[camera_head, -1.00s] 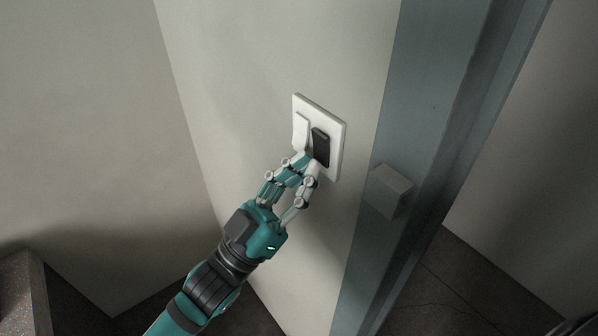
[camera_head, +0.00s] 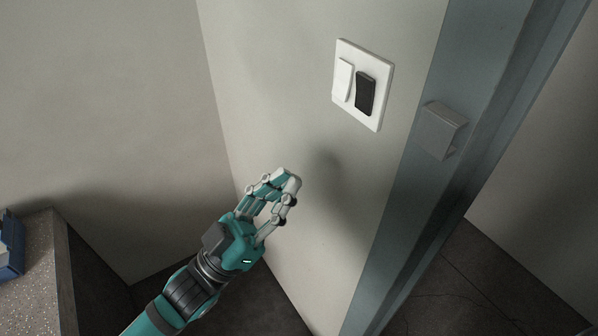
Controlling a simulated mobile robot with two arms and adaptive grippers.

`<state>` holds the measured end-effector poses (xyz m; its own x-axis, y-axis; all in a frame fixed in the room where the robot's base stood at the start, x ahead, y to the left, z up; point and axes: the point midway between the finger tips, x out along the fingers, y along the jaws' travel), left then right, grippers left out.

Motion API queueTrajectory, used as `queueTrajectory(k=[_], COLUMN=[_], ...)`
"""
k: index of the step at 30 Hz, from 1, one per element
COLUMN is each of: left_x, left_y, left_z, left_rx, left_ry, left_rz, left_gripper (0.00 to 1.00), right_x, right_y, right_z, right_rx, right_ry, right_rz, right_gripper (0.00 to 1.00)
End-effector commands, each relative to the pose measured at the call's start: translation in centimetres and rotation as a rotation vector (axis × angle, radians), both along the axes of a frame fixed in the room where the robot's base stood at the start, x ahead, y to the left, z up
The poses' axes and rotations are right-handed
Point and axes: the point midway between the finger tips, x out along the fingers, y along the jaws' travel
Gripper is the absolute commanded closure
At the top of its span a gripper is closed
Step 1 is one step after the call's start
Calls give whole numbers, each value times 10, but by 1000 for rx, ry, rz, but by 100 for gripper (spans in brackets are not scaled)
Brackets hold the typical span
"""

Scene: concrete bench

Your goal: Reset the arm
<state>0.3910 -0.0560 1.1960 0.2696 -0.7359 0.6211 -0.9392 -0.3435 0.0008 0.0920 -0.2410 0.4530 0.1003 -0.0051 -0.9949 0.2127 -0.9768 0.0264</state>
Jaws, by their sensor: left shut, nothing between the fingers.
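My left arm comes in from the lower left, teal and grey. Its gripper (camera_head: 287,181) is shut and empty, with the fingertips together. It is in front of the pale wall, below and left of the switch plate, and apart from it. The white switch plate (camera_head: 376,115) is on the wall at the upper right. It carries a white rocker (camera_head: 343,80) on the left and a black rocker (camera_head: 365,93) on the right. Nothing covers the plate. My right gripper is not in view.
A blue-grey door frame (camera_head: 470,70) with a small grey box (camera_head: 440,130) stands right of the switch. A speckled bench (camera_head: 35,270) with a blue object (camera_head: 10,245) on it is at the lower left. Dark floor shows at the lower right.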

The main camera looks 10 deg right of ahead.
Motion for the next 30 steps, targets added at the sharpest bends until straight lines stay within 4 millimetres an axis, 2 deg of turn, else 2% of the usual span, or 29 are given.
queueTrajectory(k=[3, 12, 18, 22, 23, 26, 29, 30], left_x=[-1, -2, -2, 9, 15, 48, 87, 101], left_y=[4, 4, 4, 5, 5, 10, 22, 30], left_z=[-5, -5, -5, -16, -23, -62, -122, -149], left_rx=[-1, -1, -1, 18, 30, 96, 193, 236], left_ry=[0, -1, 0, 17, 29, 91, 187, 230], left_rz=[0, -1, 0, 29, 47, 139, 263, 313], left_gripper=[100, 100, 100, 100, 100, 100, 100, 100], right_x=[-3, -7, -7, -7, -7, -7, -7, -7], right_y=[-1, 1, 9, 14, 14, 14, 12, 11], right_z=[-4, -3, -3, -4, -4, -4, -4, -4], right_rx=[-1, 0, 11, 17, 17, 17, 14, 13], right_ry=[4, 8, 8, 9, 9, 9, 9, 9], right_rz=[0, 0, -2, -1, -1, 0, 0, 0], right_gripper=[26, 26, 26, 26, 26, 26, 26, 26])
